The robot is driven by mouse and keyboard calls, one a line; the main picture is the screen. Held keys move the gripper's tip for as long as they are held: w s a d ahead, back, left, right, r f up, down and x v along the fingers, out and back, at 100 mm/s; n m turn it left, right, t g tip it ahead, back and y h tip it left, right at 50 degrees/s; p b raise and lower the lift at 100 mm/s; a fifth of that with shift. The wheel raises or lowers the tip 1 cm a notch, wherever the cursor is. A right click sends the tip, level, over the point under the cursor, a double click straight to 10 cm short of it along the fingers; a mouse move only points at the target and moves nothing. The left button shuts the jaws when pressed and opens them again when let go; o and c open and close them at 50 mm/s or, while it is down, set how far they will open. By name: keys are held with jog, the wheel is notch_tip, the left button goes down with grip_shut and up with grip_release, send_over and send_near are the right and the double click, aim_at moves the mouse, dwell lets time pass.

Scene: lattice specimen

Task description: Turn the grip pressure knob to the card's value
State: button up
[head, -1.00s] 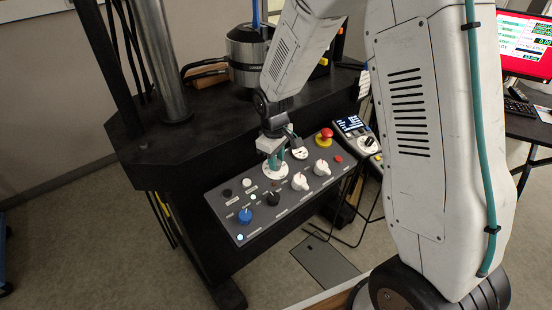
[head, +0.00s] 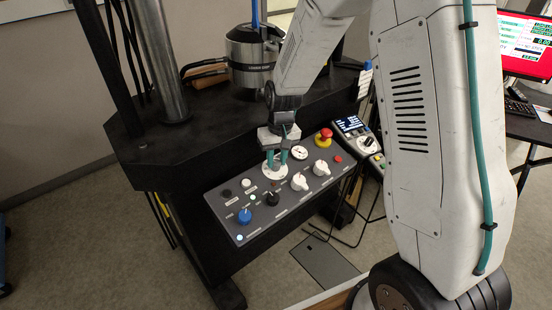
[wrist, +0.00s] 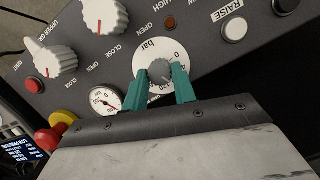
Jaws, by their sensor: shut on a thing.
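The grip pressure knob (wrist: 160,72) is a small grey knob on a white round dial marked "bar" (wrist: 148,52) in the wrist view. My gripper (wrist: 167,82) has teal fingers, one on each side of the knob, and is shut on it. In the head view my gripper (head: 277,160) reaches down to the same white dial (head: 274,174) on the control panel (head: 230,215); the knob is hidden there between the fingers. A pressure gauge (wrist: 106,100) sits beside the dial, its face partly cut off by my gripper.
A handheld pendant (head: 360,135) hangs right of the panel. A steel column (head: 160,60) rises behind.

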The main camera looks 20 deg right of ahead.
jog(key=m, duration=0.3)
jog(key=m+y, duration=0.1)
jog(key=m, duration=0.2)
jog(key=shift+d+y, duration=0.2)
jog(key=shift+y, duration=0.1)
jog(key=m, duration=0.3)
jog(key=m+t, duration=0.1)
jog(key=m, duration=0.2)
jog(key=shift+s+d+t+y, duration=0.1)
jog(key=shift+s+t+y, duration=0.05)
jog(key=shift+t+y, duration=0.2)
jog(key=shift+m, duration=0.4)
jog(key=o, duration=1)
jog(key=v, duration=0.7)
jog(key=shift+d+r, duration=0.15)
jog(key=shift+r, duration=0.15)
